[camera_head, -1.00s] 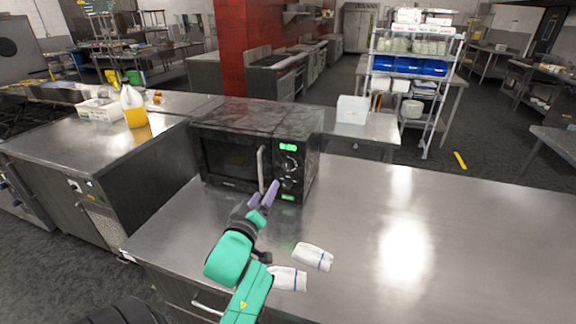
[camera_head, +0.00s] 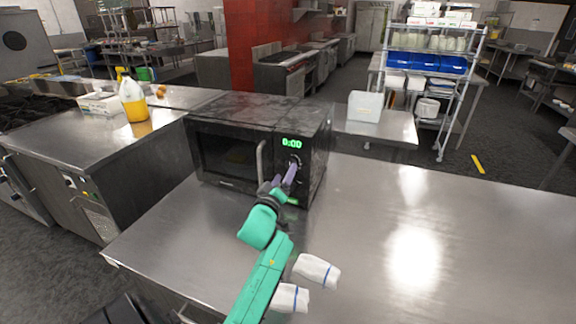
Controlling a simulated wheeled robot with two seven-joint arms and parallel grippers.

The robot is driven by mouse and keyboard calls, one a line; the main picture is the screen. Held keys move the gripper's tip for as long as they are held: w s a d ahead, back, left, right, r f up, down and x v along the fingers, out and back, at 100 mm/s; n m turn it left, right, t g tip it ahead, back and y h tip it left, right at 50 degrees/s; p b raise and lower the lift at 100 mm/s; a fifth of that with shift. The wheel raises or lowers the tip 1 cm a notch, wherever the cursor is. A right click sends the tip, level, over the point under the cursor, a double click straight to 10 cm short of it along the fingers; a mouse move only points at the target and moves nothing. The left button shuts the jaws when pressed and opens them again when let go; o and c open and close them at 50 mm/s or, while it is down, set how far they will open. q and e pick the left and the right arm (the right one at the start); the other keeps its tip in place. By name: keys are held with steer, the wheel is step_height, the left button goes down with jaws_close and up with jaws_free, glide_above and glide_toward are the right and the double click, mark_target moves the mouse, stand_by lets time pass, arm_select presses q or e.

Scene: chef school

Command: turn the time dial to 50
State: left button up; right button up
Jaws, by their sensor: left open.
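The black microwave (camera_head: 225,152) stands on the steel counter with its door shut. Its green display (camera_head: 292,143) reads 0:00. Below the display, the control panel's upper dial (camera_head: 295,161) shows partly. The lower part of the panel is mostly hidden behind my gripper, and I cannot read any dial marks. My left gripper (camera_head: 284,176) is open, with its purple fingers pointing up at the panel, in front of the dials. I cannot tell whether the fingertips touch a dial. My right gripper is out of view.
The microwave's vertical door handle (camera_head: 261,161) sticks out just left of my fingers. Two white rolled cloths with blue bands (camera_head: 316,270) (camera_head: 289,298) lie beside my forearm. The counter (camera_head: 440,220) to the right is clear. A yellow bottle (camera_head: 134,100) stands far left.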

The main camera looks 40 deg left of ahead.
mark_target(289, 166)
arm_select(q)
steer(key=x, duration=0.4)
steer(key=shift+w+a, duration=0.1)
steer(key=shift+w, duration=0.1)
steer(key=shift+s, duration=0.1)
jaws_close()
